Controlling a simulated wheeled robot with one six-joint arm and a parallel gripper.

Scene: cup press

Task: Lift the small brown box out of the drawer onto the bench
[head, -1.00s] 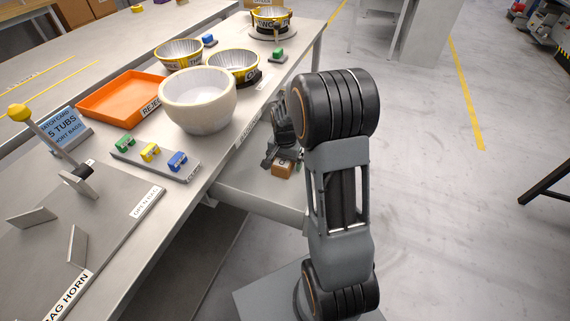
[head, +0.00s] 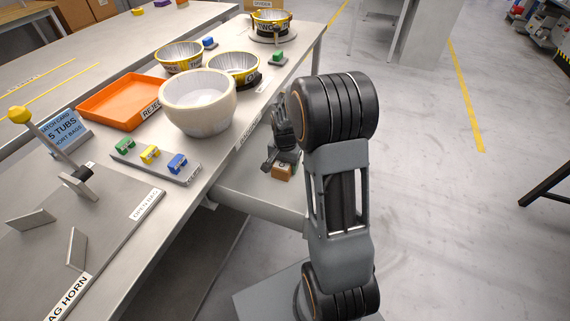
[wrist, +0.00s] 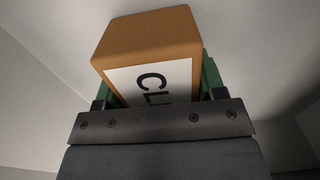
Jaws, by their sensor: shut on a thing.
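The small brown box (head: 282,172) is in the open drawer (head: 258,198) under the bench's front edge, in the head view. In the wrist view the brown box (wrist: 150,42) fills the space between the green-padded fingers, with a white label reading "CL" on it; the rest of the label is hidden. My gripper (wrist: 155,85) is shut on the box. In the head view my arm partly hides the gripper and drawer, and I cannot tell whether the box is clear of the drawer floor.
The bench (head: 222,143) holds a large cream bowl (head: 185,118), an orange tray (head: 105,103), yellow-banded bowls and a rack of coloured clips (head: 150,165). Bare bench lies along the front edge. Open floor lies to the right.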

